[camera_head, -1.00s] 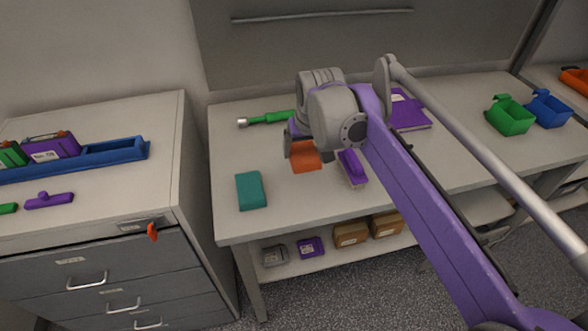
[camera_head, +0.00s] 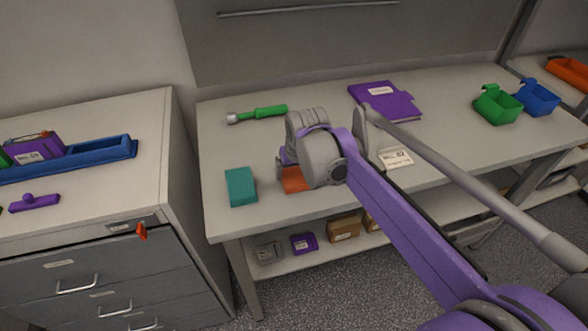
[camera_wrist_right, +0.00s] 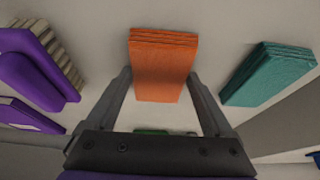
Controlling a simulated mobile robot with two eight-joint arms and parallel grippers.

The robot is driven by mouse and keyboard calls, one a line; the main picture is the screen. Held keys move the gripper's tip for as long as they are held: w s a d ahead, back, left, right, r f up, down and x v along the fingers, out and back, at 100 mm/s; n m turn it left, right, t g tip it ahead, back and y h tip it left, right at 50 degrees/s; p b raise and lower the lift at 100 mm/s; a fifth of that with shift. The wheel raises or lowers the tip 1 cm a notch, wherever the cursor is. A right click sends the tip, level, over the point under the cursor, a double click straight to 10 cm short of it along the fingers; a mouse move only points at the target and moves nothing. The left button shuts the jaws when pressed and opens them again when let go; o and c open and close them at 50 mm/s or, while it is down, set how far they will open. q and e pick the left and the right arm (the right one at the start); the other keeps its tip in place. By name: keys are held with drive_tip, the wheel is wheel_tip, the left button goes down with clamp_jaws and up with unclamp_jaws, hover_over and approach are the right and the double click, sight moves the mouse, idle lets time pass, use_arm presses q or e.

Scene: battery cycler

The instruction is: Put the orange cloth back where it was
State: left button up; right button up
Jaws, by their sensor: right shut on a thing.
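The orange cloth (camera_head: 297,180) is a folded block on the workbench side, right of a teal cloth (camera_head: 240,187) and partly hidden by my right arm. My right gripper (camera_head: 286,166) is shut on it. In the right wrist view the orange cloth (camera_wrist_right: 163,65) lies between the two fingers (camera_wrist_right: 160,80), with the teal cloth (camera_wrist_right: 268,74) to the right. I cannot tell whether it touches the bench top. My left gripper is not in view.
A green-handled tool (camera_head: 262,113) and a purple binder (camera_head: 387,100) lie farther back on the bench (camera_head: 215,150). A white card (camera_head: 396,158) lies right of my arm. A purple brush (camera_wrist_right: 40,65) is left in the wrist view. Green (camera_head: 497,104) and blue (camera_head: 538,96) bins stand right.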

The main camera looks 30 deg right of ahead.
drive_tip(key=o, duration=1.1)
drive_tip(key=shift+c, duration=0.2)
drive_tip(key=p+v, duration=0.2)
drive_tip(key=v, duration=1)
drive_tip(key=s+a+f+n, duration=0.1)
drive_tip(key=s+a+f, duration=0.2)
drive_tip(key=s+f, duration=0.3)
drive_tip(key=s+a+f, duration=0.3)
drive_tip(key=s+f, duration=0.3)
drive_tip(key=f, duration=0.1)
drive_tip(key=s+a+f+n+y, duration=0.1)
drive_tip(key=s+a+f, duration=0.2)
drive_tip(key=s+f, duration=0.3)
drive_tip(key=shift+f+n+t, duration=0.3)
drive_tip(key=shift+f+t, duration=0.05)
drive_tip(key=shift+t, duration=0.05)
drive_tip(key=shift+a, duration=0.1)
